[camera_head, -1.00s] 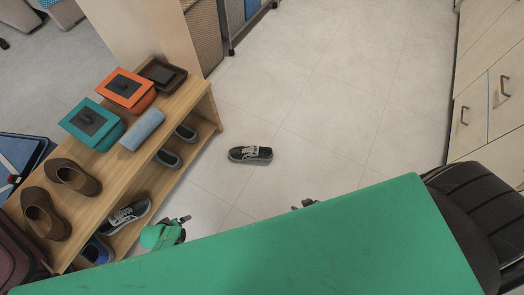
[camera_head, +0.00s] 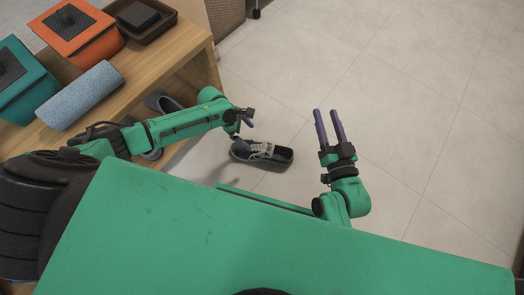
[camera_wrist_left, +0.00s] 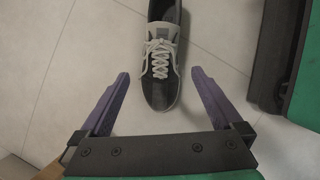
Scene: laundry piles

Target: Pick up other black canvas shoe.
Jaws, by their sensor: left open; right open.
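A black canvas shoe (camera_head: 262,152) with white laces lies on the floor, right of the shelf. My left gripper (camera_head: 243,132) is at its toe end, close by. In the left wrist view the shoe (camera_wrist_left: 160,70) points its toe between the open, empty purple fingers of my left gripper (camera_wrist_left: 160,95). I cannot tell whether a finger touches it. My right gripper (camera_head: 328,118) is open and empty to the right of the shoe, fingers pointing away from me. The other black shoe seen earlier on the shelf is not in view now.
The wooden shelf (camera_head: 188,45) at the left bears a teal box (camera_head: 18,85), an orange box (camera_head: 75,32), a dark tray (camera_head: 142,20) and a rolled blue towel (camera_head: 80,95). Grey slippers (camera_head: 160,102) show on its lower level. The floor (camera_head: 400,100) to the right is clear.

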